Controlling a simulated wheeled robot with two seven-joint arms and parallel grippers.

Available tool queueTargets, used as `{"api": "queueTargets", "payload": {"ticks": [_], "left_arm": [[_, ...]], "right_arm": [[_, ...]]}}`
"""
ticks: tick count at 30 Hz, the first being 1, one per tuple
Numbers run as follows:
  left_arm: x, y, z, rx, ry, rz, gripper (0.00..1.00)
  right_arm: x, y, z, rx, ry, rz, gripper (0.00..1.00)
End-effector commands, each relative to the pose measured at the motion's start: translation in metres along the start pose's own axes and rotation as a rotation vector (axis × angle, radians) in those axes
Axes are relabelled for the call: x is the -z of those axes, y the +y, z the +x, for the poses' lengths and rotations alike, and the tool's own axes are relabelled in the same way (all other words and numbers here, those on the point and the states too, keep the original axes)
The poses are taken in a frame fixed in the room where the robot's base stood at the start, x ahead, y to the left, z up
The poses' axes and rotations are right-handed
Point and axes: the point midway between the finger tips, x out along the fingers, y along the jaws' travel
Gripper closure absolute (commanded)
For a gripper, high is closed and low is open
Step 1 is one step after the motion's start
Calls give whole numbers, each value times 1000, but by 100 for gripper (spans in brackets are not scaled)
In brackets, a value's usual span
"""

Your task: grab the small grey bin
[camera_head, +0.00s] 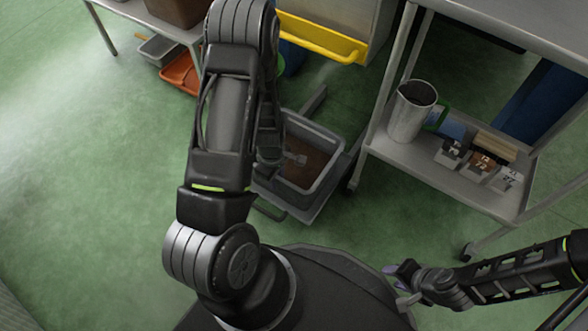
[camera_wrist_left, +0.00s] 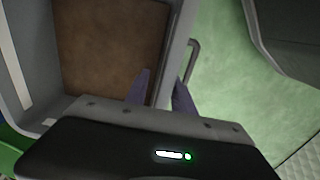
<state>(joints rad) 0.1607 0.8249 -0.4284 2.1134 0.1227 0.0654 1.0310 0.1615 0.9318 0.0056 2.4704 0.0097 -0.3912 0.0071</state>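The small grey bin (camera_head: 325,185) stands on the green floor below my left arm, with a brown bottom inside and a loop handle at its near-left side. In the left wrist view the bin (camera_wrist_left: 28,50) fills the left part. My left gripper (camera_wrist_left: 160,92) is open, with one purple finger over the inside and the other outside, on either side of the bin's rim. Whether the fingers touch the rim I cannot tell. In the head view my left arm hides part of the bin's left side. My right gripper (camera_head: 402,282) looks open and empty at the lower right.
An orange tray (camera_head: 180,73) and a grey tray (camera_head: 158,50) lie at the upper left. The floor at left is clear.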

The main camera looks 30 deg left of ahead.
Motion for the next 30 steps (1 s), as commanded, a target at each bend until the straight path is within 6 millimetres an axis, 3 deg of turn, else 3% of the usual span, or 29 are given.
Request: {"api": "queueTargets", "payload": {"ticks": [1,6,25,30], "left_arm": [[2,-1,15,1,0,-2,70],[1,0,31,1,-1,-1,70],[1,0,30,0,-1,-1,70],[1,0,30,0,-1,-1,84]], "right_arm": [[0,4,12,0,2,0,64],[2,6,20,0,9,1,64],[2,5,18,0,10,1,64],[2,5,18,0,10,1,64]]}}
